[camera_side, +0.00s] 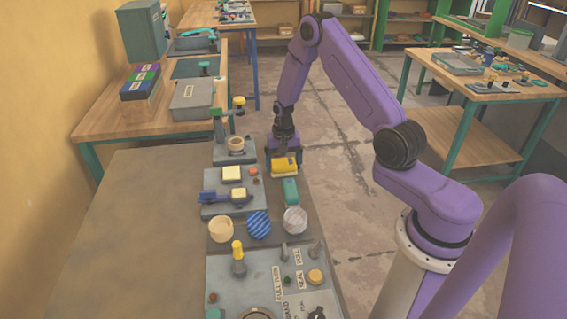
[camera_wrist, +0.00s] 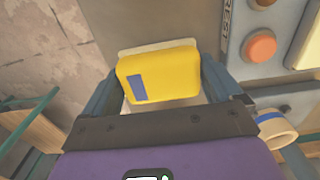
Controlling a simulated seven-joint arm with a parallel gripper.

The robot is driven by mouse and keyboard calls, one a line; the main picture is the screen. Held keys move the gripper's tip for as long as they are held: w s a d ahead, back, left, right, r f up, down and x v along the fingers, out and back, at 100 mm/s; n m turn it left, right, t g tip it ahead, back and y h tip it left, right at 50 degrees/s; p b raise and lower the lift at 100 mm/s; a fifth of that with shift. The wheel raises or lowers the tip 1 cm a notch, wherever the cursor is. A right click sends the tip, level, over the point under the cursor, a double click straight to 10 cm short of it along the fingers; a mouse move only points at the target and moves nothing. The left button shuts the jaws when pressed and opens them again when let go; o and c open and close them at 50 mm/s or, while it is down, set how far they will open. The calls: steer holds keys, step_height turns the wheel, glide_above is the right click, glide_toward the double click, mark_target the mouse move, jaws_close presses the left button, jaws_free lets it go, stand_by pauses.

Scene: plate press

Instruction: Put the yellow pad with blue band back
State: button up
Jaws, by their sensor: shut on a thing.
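The yellow pad with a blue band (camera_side: 285,166) is at the right edge of the dark work strip in the side view. In the wrist view the yellow pad (camera_wrist: 180,70) lies between my two fingers, with its blue patch facing the camera. A pale flat piece (camera_wrist: 128,50) shows around its edges; I cannot tell whether the pad touches it. My gripper (camera_wrist: 163,80) is shut on the pad, one finger at each side. In the side view my gripper (camera_side: 284,152) points down, and its fingertips are mostly hidden.
A grey press plate with a cream pad (camera_side: 232,173) and an orange button (camera_wrist: 260,46) is beside the pad. A green block (camera_side: 291,191) and three round pieces, one blue-striped (camera_side: 258,224), lie nearer. A post stand (camera_side: 237,143) is behind. The bench's left side is clear.

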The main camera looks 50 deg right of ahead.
mark_target(283, 162)
steer(key=shift+f, duration=0.15)
steer(key=o, duration=0.6)
step_height(283, 162, up, 12)
steer(key=s+a+r+n, duration=0.3)
steer(key=a+r+n, duration=0.2)
steer(key=a, duration=0.5)
steer(key=s+a+r+n, duration=0.3)
steer(key=s+a+n, duration=0.25)
steer(key=s, duration=0.35)
steer(key=s+a+r+n, duration=0.2)
steer(key=s+a+n, duration=0.35)
steer(key=s, duration=0.25)
steer(key=s+d+r+n, duration=0.1)
steer(key=s+n, duration=0.4)
steer(key=s, duration=0.7)
steer(key=shift+r+n, duration=0.2)
steer(key=shift+n, duration=0.1)
